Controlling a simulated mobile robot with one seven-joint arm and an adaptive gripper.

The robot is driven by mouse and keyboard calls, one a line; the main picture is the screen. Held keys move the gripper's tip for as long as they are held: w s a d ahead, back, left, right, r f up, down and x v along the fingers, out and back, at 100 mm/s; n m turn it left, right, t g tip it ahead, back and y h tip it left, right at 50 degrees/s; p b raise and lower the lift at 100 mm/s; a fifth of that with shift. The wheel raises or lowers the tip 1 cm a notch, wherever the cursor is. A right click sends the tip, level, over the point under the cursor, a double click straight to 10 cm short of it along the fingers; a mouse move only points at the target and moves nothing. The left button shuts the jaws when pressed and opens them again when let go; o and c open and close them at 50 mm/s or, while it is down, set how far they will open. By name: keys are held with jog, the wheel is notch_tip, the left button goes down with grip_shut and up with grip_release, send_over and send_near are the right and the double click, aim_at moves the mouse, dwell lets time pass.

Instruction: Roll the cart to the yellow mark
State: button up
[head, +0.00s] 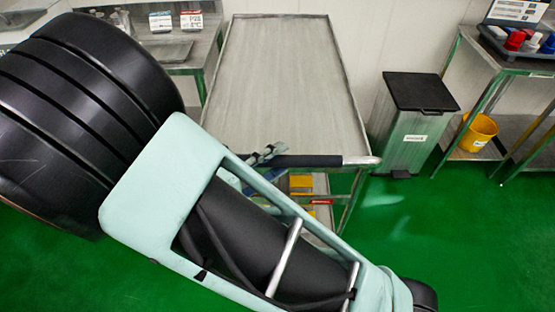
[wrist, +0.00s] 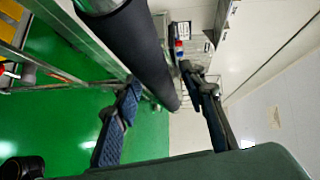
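The cart (head: 285,60) is a metal trolley with a flat, empty top, standing against the back wall in the head view. Its push handle has a dark grip (head: 310,161) along the near edge. In the wrist view the dark grip (wrist: 145,45) runs diagonally between the two fingers. My gripper (head: 266,154) is at the left part of the handle, partly hidden by my arm. In the wrist view my gripper (wrist: 160,77) is open, its fingers spread apart on either side of the grip; I cannot tell whether they touch it. No yellow floor mark shows.
Yellow and red items (head: 301,184) sit on the cart's lower level. A bin with a black lid (head: 420,92) stands right of the cart. A metal table with a yellow bucket (head: 478,132) is further right, another table (head: 178,50) left. Green floor (head: 450,230) is clear at the right front.

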jog(key=shift+w+d, duration=0.25)
jog(key=shift+d, duration=0.05)
jog(key=shift+c, duration=0.4)
grip_shut()
